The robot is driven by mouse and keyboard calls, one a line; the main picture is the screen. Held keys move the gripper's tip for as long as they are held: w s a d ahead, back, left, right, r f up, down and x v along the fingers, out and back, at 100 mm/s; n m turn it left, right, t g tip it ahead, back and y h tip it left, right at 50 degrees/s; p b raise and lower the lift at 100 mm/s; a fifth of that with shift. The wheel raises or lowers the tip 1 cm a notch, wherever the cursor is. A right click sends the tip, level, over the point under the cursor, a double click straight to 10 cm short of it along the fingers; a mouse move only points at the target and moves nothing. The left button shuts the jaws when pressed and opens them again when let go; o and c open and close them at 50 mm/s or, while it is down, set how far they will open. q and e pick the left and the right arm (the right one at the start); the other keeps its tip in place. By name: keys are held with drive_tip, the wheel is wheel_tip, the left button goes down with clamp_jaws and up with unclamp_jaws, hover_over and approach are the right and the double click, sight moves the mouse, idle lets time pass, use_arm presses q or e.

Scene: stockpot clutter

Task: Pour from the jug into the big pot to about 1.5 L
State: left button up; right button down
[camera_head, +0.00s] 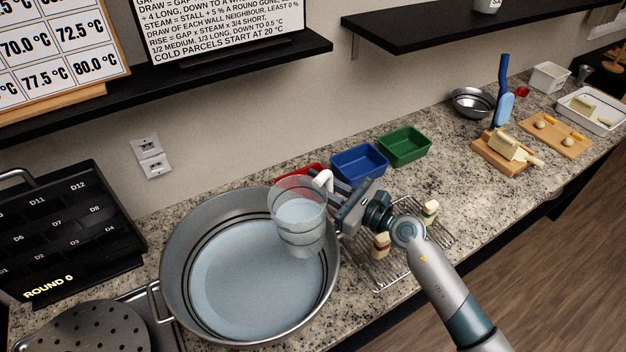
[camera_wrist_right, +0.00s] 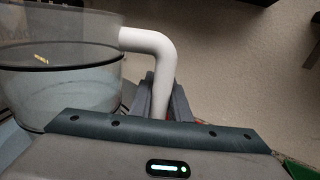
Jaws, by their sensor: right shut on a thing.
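The big pot (camera_head: 180,290) is a wide steel pot on the left of the counter, with dark rings inside its wall and pale bluish liquid (camera_head: 245,290) in it. The clear jug (camera_head: 300,232) is held over the pot's right side and looks close to upright; it seems to hold some liquid. My right gripper (camera_head: 330,190) comes from the right and is shut on the jug's white handle (camera_head: 323,180). In the right wrist view the white handle (camera_wrist_right: 150,42) runs down between the fingers, and the jug (camera_wrist_right: 60,70) fills the left. My left gripper is not in view.
Red (camera_head: 300,174), blue (camera_head: 359,161) and green (camera_head: 404,146) bins stand behind the jug. A wire rack (camera_head: 385,268) with small items lies under my right arm. A perforated disc (camera_head: 88,330) and a dark numbered panel (camera_head: 65,230) are at left. Cutting boards (camera_head: 500,155) lie far right.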

drive_tip(key=shift+w+r, duration=0.15)
drive_tip(key=shift+r, duration=0.25)
drive_tip(key=shift+w+r+n, duration=0.15)
drive_tip(key=shift+r+n, duration=0.2)
drive_tip(key=shift+n, duration=0.15)
wheel_tip(320, 180, up, 6)
drive_tip(key=n, duration=0.6)
drive_tip(key=shift+s+n, duration=0.2)
drive_tip(key=shift+n, duration=0.2)
idle(1.4)
drive_tip(key=shift+s+a+r+n, duration=0.25)
drive_tip(key=shift+s+n, duration=0.05)
drive_tip(key=shift+n, duration=0.2)
idle(1.4)
drive_tip(key=shift+s+a+r+n+b, duration=0.15)
drive_tip(key=shift+s+a+n+b, duration=0.2)
drive_tip(key=shift+s+n, duration=0.4)
idle(1.8)
